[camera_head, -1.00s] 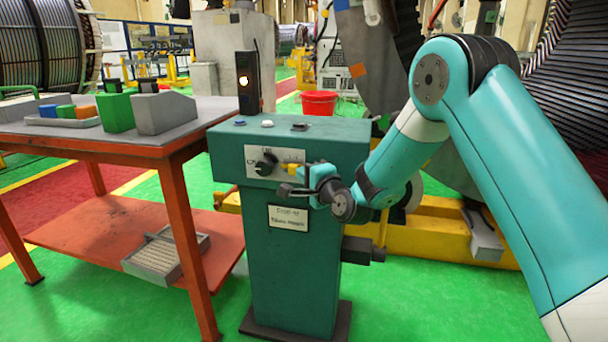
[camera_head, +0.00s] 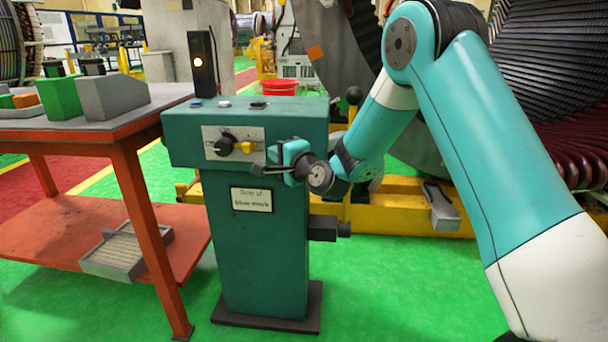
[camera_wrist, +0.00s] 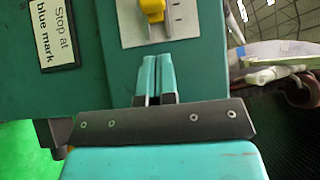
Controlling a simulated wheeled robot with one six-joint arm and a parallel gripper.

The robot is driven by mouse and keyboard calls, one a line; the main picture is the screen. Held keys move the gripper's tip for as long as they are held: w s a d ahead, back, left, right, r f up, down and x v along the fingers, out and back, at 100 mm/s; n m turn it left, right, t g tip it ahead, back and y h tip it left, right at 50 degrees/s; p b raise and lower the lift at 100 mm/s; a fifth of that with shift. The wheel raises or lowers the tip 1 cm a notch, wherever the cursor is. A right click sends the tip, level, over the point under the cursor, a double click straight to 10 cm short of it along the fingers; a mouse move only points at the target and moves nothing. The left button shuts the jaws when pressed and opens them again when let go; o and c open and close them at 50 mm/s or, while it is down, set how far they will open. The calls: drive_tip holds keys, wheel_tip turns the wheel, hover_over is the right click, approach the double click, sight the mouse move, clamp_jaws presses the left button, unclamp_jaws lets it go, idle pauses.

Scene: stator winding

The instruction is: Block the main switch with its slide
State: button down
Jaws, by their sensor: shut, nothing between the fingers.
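The main switch is a black rotary knob (camera_head: 224,145) on a pale plate (camera_head: 211,133) on the front of the green console (camera_head: 249,121). Its yellow slide (camera_head: 245,147) sits just right of the knob. In the wrist view the slide (camera_wrist: 152,10) is at the top edge, partly cut off, and the knob is out of view. My gripper (camera_head: 260,168) is in front of the console, just below and right of the slide. In the wrist view my gripper (camera_wrist: 156,60) has its teal fingers together and empty, pointing at the plate, with a gap to the slide.
The console top carries a lit lamp post (camera_head: 201,65) and several buttons. A label (camera_head: 251,199) sits below the plate. A black-knobbed lever (camera_head: 353,96) stands behind my arm at the right. An orange table (camera_head: 130,148) with blocks stands close at the left.

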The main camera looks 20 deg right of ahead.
drive_tip(key=b+v, duration=0.3)
drive_tip(key=v, duration=0.6)
drive_tip(key=shift+a, duration=0.2)
